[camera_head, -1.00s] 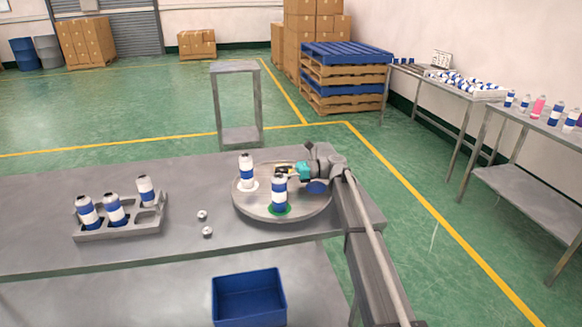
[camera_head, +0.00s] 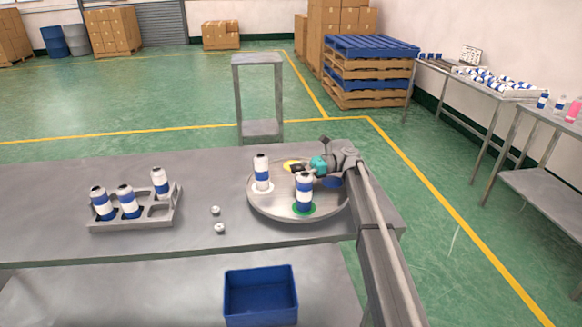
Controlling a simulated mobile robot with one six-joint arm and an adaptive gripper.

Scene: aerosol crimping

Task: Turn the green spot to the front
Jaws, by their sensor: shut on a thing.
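A round grey turntable (camera_head: 275,208) lies on the near table. A second can (camera_head: 261,174) stands on a white spot at the left. A yellow spot (camera_head: 290,163) shows at the back and a blue spot (camera_head: 333,183) at the right, with no can visible on either. My gripper (camera_head: 299,169) reaches in from the right, above the turntable behind the front can. It is shut; what it grips is hidden behind that can.
A grey rack (camera_head: 135,222) with several cans stands at the left. Two small metal caps (camera_head: 217,220) lie between rack and turntable. A blue bin (camera_head: 261,295) sits lower, in front. A metal stand (camera_head: 260,133) rises behind the table. The table's left rear is clear.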

